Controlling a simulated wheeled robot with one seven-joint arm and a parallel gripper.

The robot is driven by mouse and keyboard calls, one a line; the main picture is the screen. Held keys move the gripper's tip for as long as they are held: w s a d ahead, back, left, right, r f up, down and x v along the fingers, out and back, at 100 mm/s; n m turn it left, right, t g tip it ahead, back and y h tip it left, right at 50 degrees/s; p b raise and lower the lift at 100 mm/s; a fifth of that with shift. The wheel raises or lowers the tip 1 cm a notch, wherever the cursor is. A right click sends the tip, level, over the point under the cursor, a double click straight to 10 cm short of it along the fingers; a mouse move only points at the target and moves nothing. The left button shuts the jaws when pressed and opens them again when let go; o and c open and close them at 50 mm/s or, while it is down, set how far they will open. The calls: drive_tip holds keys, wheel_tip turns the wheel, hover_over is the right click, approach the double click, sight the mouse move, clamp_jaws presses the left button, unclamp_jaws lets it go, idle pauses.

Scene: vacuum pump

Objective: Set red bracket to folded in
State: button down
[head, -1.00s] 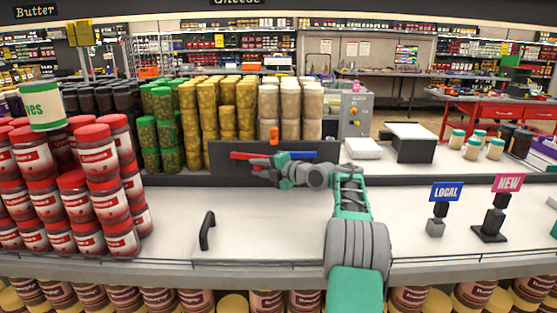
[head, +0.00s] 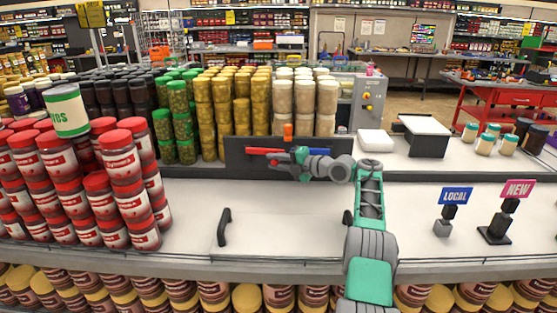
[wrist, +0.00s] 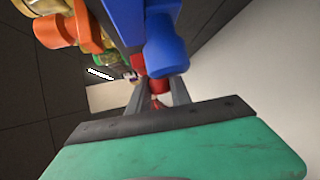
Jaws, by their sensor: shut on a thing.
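The red bracket (head: 262,151) is on the left half of a dark upright panel (head: 238,166) in the head view. It stretches leftward as a thin bar. The blue bracket (head: 324,152) is on the right half, and an orange piece (head: 288,130) stands above the panel between them. My gripper (head: 274,162) is in front of the panel at the red bracket. In the wrist view, my gripper (wrist: 158,98) is shut on a red part (wrist: 157,86), with the blue piece (wrist: 165,45) close above the fingers. The fingers partly hide the red part.
Red-lidded jars (head: 120,165) are stacked at the left of the counter. Rows of yellow jars (head: 222,105) stand behind the panel. LOCAL (head: 456,195) and NEW (head: 518,189) signs stand at the right. The white counter (head: 275,210) before the panel is mostly clear.

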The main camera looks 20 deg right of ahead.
drive_tip(key=shift+a+f, duration=0.1)
drive_tip(key=shift+a, duration=0.15)
drive_tip(key=c, duration=1.6)
unclamp_jaws()
drive_tip(key=shift+o, duration=1.3)
drive_tip(key=shift+w+a, duration=0.15)
drive_tip(key=shift+a, duration=0.05)
drive_tip(key=shift+o, duration=0.8)
drive_tip(key=shift+d, duration=0.15)
drive_tip(key=shift+s+d, duration=0.3)
drive_tip(key=shift+d, duration=0.1)
drive_tip(key=shift+b+v, duration=1.6)
drive_tip(key=shift+v, duration=2.05)
